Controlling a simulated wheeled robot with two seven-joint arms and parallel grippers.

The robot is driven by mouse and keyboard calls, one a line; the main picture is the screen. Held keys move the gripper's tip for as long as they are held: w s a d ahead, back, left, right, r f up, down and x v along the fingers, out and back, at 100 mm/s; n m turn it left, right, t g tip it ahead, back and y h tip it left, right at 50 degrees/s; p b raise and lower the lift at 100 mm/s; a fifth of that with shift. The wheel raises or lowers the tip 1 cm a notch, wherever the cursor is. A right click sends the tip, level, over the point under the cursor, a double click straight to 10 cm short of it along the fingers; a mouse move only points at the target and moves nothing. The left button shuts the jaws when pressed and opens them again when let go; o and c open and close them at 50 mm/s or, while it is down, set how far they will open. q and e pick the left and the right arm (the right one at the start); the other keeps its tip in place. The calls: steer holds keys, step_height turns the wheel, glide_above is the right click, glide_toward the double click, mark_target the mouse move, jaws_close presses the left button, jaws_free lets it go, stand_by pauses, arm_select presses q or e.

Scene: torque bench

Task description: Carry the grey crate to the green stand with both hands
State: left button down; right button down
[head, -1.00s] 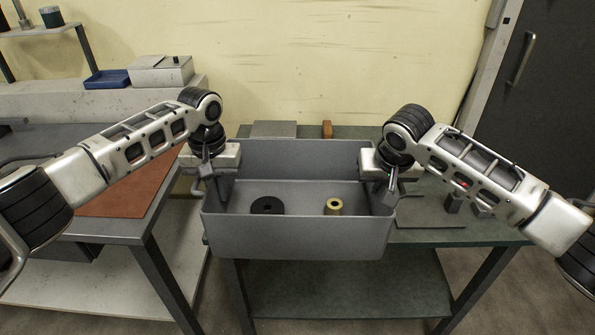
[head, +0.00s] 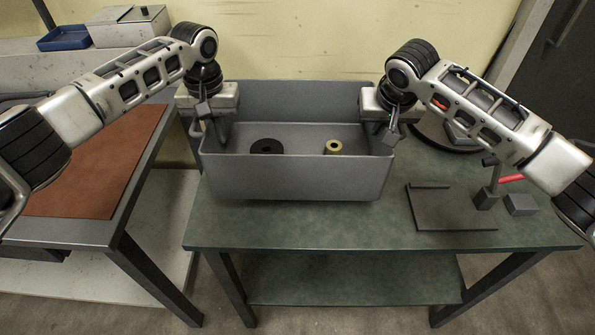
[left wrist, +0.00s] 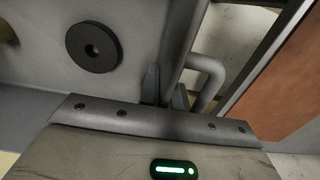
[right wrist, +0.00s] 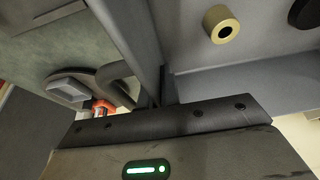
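The grey crate (head: 290,172) is level in the middle of the head view, over the green stand (head: 320,228). I cannot tell whether its underside touches the green top. My left gripper (head: 222,132) is shut on the crate's left side wall, beside a side handle (left wrist: 209,82) in the left wrist view. My right gripper (head: 384,134) is shut on the right side wall, beside the other handle (right wrist: 122,82). A black ring (head: 267,146) and a brass bushing (head: 333,147) lie on the crate's floor. The fingertips are partly hidden by the crate's walls.
A flat grey plate with a post (head: 450,212) and a small grey block (head: 520,205) are on the stand, right of the crate. A red-handled thing (head: 511,178) lies behind them. A bench with a brown mat (head: 95,170) is on the left. The stand's front strip is clear.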

mark_target(221, 146)
stand_by(0.3)
